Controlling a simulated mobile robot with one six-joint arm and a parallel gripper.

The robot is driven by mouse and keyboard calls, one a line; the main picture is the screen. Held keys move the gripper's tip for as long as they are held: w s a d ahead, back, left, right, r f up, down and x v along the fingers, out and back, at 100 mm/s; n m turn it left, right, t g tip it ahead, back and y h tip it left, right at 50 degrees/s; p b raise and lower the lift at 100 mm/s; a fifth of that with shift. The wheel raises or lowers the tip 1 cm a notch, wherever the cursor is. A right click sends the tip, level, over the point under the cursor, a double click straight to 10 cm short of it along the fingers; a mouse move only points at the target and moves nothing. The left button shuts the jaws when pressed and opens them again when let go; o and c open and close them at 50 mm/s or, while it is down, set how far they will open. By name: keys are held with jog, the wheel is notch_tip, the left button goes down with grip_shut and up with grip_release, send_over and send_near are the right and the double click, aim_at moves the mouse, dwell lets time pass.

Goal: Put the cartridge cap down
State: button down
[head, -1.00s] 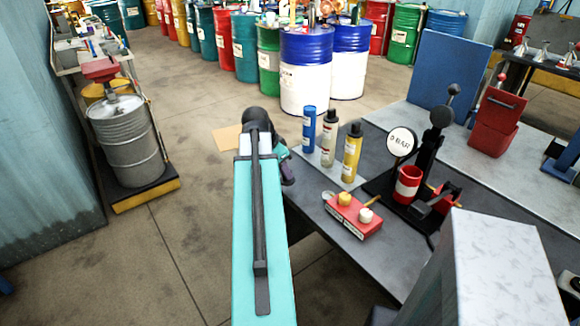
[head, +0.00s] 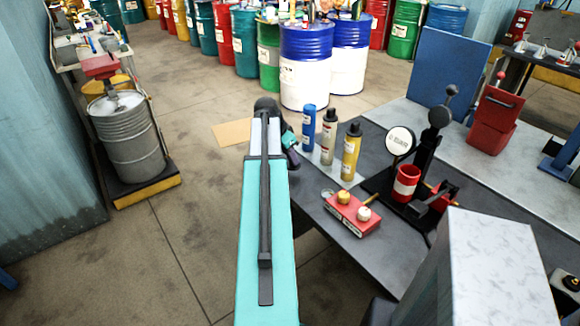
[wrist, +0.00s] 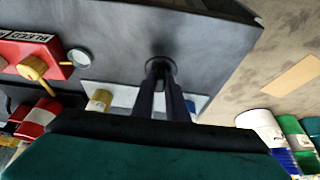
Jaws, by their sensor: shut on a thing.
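My gripper (wrist: 160,78) is shut on a small dark round cap (wrist: 160,63) in the wrist view. The cap is over the dark grey tabletop (wrist: 205,40); I cannot tell whether it touches it. In the head view my arm hides the fingertips and the cap. Three cartridges stand upright in a row: a blue one (head: 308,128), a grey one (head: 328,137) and a yellow one (head: 350,153). The grey and yellow ones have black tops; the blue one shows no black top. In the wrist view the cartridges are partly hidden behind my gripper.
A red block (head: 345,222) with a yellow and a white knob stands near the table's front edge. Right of it are a black stand (head: 425,160) with a round white sign and a red-and-white cup (head: 407,183). The tabletop around the cap looks clear.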

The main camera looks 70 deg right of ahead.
aim_at(291, 166)
jog(key=shift+f+p, duration=0.8)
jog(key=shift+f, duration=0.9)
jog(key=shift+f, duration=0.2)
jog(key=c, duration=1.7)
grip_release()
jog(key=shift+c, duration=0.2)
jog(key=shift+r, duration=0.1)
jog(key=b+v, duration=0.2)
jog(key=v, duration=1)
jog(key=shift+b, duration=0.35)
jog(key=shift+r, duration=0.15)
